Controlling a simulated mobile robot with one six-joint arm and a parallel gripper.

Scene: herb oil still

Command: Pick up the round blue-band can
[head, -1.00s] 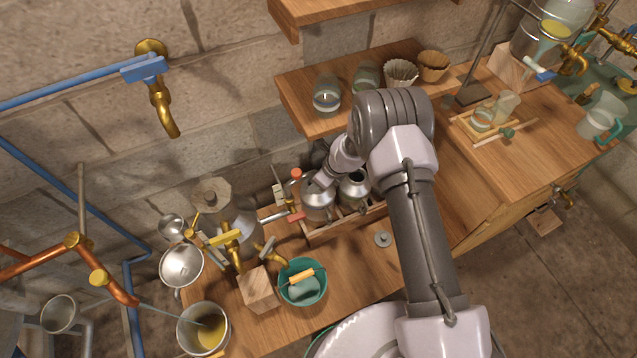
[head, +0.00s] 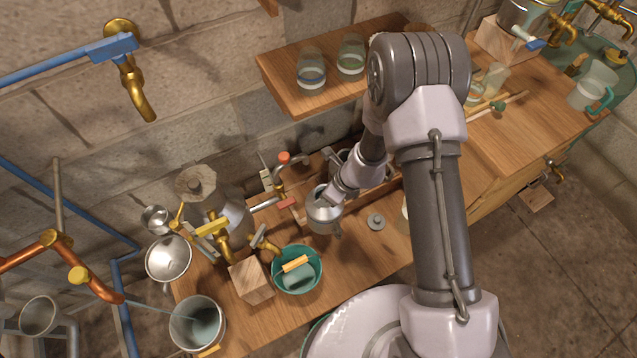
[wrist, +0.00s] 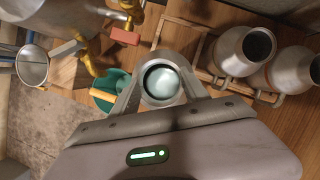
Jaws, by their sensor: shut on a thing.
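My gripper (wrist: 160,88) is shut on a silver metal can (wrist: 163,103). In the wrist view its round open mouth faces the camera between the fingers, pale inside. In the head view the held can (head: 322,214) is round-bodied and hangs at the tip of my arm, clear of the wooden rack (head: 384,188). I see no blue band on it; its side is mostly hidden or too small to tell.
A small round grey disc (head: 376,222) lies on the bench right of the held can. A teal bucket (head: 297,279), wooden block (head: 250,281) and brass taps (head: 213,227) stand to the left. A red-handled tap (head: 287,204) is close by. A shelf (head: 282,92) holds jars.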

